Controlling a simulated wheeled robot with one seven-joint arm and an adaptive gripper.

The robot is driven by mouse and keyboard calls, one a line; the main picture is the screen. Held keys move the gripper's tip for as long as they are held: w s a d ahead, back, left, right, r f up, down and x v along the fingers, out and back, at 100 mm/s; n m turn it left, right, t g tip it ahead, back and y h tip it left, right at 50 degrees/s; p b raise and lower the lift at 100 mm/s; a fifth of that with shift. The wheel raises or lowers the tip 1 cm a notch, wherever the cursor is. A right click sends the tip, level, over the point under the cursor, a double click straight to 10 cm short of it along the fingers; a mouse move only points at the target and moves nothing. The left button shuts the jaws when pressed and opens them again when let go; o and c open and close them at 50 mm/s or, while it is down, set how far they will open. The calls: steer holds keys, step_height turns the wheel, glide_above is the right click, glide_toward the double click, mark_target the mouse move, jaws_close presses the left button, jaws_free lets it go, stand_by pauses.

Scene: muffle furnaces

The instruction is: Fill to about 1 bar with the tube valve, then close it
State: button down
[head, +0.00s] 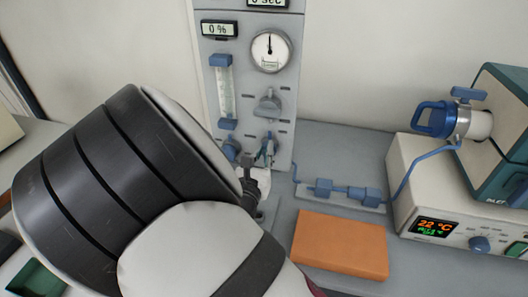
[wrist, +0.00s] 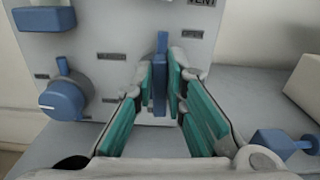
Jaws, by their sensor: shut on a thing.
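The grey control panel (head: 292,99) stands at the back, with a round gauge (head: 270,51) whose needle points about straight up. My gripper (head: 262,158) is at the lower right of the panel, partly hidden by my arm. In the wrist view my gripper (wrist: 161,88) has its teal-padded fingers shut on an upright blue valve handle (wrist: 161,62). Another blue knob (wrist: 65,97) is to its left, apart from the fingers. A flow tube (head: 226,92) with blue ends is on the panel's left, below a "0 %" display (head: 219,29). I cannot read which valve label belongs to the held handle.
An orange block (head: 340,246) lies on the bench in front. A blue line with two blue fittings (head: 347,191) runs right to a furnace unit (head: 440,205) showing about 22 °C. A blue-handled flange (head: 440,119) sits on the tube end. Bench between panel and furnace is partly free.

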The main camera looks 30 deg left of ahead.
steer(key=shift+s+a+f+n+p, duration=0.1)
steer(key=shift+a+f+n+p, duration=0.25)
steer(key=shift+n+p, duration=1.75)
steer(key=shift+s+a+f+n+p, duration=0.1)
steer(key=shift+a+f+n+p, duration=0.35)
steer(key=shift+n, duration=3.2)
steer(key=shift+s+a+f+n+p, duration=0.2)
steer(key=shift+n+p, duration=1.15)
steer(key=shift+n, duration=1.5)
steer(key=shift+w+f, duration=0.1)
steer(key=c, duration=1.6)
jaws_free()
steer(key=v, duration=0.7)
steer(key=shift+s, duration=0.25)
